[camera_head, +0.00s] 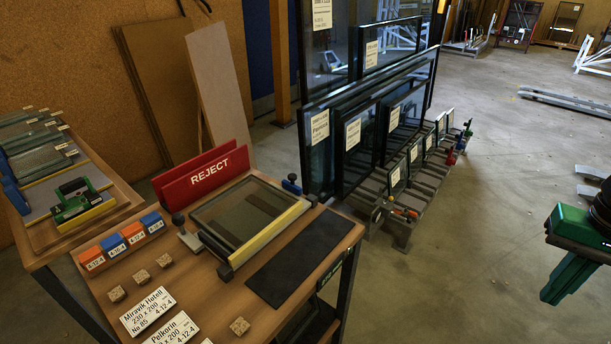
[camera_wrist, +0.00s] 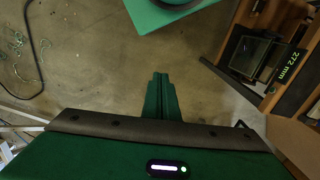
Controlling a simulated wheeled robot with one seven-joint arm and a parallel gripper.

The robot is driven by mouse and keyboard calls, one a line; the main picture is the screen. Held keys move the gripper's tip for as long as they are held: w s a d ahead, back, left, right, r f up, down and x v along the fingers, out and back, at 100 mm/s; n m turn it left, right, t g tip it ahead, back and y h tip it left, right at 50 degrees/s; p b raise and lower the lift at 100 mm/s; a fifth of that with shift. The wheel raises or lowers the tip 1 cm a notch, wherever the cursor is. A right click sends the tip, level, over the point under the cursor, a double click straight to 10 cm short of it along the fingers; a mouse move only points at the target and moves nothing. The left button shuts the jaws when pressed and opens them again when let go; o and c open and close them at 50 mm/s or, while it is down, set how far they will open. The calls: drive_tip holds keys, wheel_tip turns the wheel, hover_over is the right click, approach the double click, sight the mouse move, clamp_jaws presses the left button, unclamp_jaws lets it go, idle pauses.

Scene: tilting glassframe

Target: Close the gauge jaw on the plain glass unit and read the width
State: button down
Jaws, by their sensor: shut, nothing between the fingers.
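A plain glass unit (camera_head: 243,208) with a dark frame lies flat in a gauge on the wooden bench. A yellow bar (camera_head: 268,236) runs along its front right side. Dark-knobbed grey jaw pieces (camera_head: 190,239) stand at its left; I cannot tell whether they touch the glass. A dark readout with green figures (camera_head: 338,268) on the bench edge is too small to read there; in the wrist view the readout (camera_wrist: 287,71) shows 272 mm. My gripper (camera_head: 556,284) is shut and empty over the floor, well right of the bench; its fingers also show in the wrist view (camera_wrist: 161,91).
A red REJECT rack (camera_head: 208,174) stands behind the gauge. A black mat (camera_head: 300,258), coloured blocks (camera_head: 123,240) and label cards (camera_head: 148,310) lie on the bench. Racked glass panes (camera_head: 370,130) stand behind. A side table (camera_head: 60,240) holds a green tool (camera_head: 78,203). Floor between bench and gripper is clear.

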sight(293, 182)
drive_tip(key=w+a+f+n+t+y, duration=0.25)
drive_tip(key=w+a+f, duration=0.25)
drive_tip(key=w+a, duration=0.65)
drive_tip(key=w+a+f+n+t+y, duration=0.1)
drive_tip(key=w+a+f+n+y, duration=0.45)
drive_tip(key=w, duration=0.95)
drive_tip(key=w+a+r+m+t+y, duration=0.3)
drive_tip(key=w+a+m+t+y, duration=0.3)
drive_tip(key=w+a, duration=0.7)
drive_tip(key=shift+y, duration=0.3)
drive_tip(key=shift+w+a+f, duration=0.15)
drive_tip(key=shift+w+a, duration=0.35)
drive_tip(key=shift+a, duration=1.4)
drive_tip(key=shift+w+a+f, duration=0.15)
drive_tip(key=shift+w+a, duration=0.4)
drive_tip(key=shift+a, duration=1.35)
drive_tip(key=shift+w+a+f, duration=0.15)
drive_tip(key=shift+w+a, duration=0.35)
drive_tip(key=shift+a, duration=1.4)
